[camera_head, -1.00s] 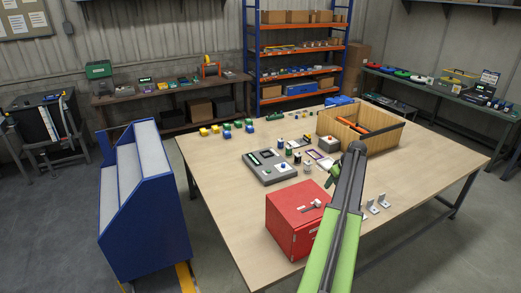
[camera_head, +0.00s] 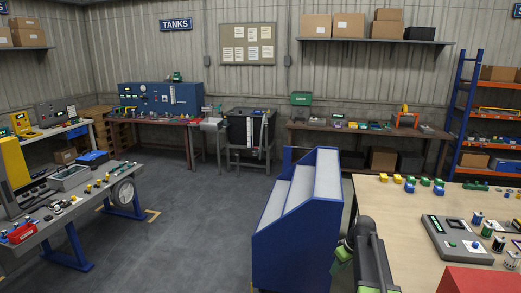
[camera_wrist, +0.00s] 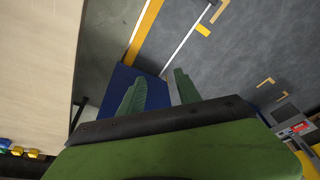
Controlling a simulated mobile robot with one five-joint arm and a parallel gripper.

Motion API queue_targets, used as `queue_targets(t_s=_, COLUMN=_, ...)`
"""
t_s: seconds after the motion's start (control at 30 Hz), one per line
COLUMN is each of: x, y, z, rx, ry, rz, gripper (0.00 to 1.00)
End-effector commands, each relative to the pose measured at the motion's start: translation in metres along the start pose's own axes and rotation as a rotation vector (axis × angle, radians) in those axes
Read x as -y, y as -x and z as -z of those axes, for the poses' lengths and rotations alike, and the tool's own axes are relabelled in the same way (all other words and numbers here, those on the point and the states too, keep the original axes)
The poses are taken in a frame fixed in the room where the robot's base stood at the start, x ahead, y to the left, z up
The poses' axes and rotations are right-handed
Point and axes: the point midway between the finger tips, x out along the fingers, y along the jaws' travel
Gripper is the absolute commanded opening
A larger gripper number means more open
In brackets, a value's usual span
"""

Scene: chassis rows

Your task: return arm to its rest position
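My arm shows at the bottom right of the head view, folded short between the blue stepped rack (camera_head: 290,228) and the wooden table (camera_head: 405,215). Part of my green gripper (camera_head: 342,258) shows beside the rack's right edge, partly hidden by my arm. In the wrist view, the two green fingers of my gripper (camera_wrist: 159,78) stand apart with nothing between them. Beyond them are the blue rack (camera_wrist: 120,83) and the grey floor. I cannot tell how far the fingers are from the rack.
The table carries a grey device (camera_head: 456,240), a red box (camera_head: 478,281) and several yellow, blue and green blocks. A grey workbench (camera_head: 70,212) with parts stands at the left. The floor (camera_head: 185,235) between the workbench and rack is clear.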

Motion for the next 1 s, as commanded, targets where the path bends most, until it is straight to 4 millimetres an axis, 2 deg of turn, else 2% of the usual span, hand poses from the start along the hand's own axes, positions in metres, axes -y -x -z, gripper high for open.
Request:
queue_targets(t_s=0.03, x=0.048, y=-0.024, z=0.003, rx=0.019, ry=0.03, rz=0.015, gripper=0.4)
queue_targets(t_s=0.1, x=0.102, y=-0.041, z=0.006, rx=0.05, ry=0.048, rz=0.027, gripper=0.4)
queue_targets(t_s=0.23, x=0.194, y=-0.064, z=-0.008, rx=0.117, ry=0.043, rz=0.033, gripper=0.4)
queue_targets(t_s=0.3, x=0.233, y=-0.068, z=-0.028, rx=0.159, ry=0.002, rz=0.022, gripper=0.4)
queue_targets(t_s=0.33, x=0.246, y=-0.067, z=-0.04, rx=0.179, ry=-0.031, rz=0.013, gripper=0.4)
queue_targets(t_s=0.43, x=0.251, y=-0.051, z=-0.079, rx=0.237, ry=-0.211, rz=-0.038, gripper=0.4)
queue_targets(t_s=0.5, x=0.25, y=-0.048, z=-0.088, rx=0.262, ry=-0.313, rz=-0.063, gripper=0.4)
queue_targets(t_s=0.67, x=0.248, y=-0.048, z=-0.087, rx=0.274, ry=-0.421, rz=-0.079, gripper=0.4)
queue_targets(t_s=1.0, x=0.247, y=-0.049, z=-0.087, rx=0.272, ry=-0.425, rz=-0.078, gripper=0.4)
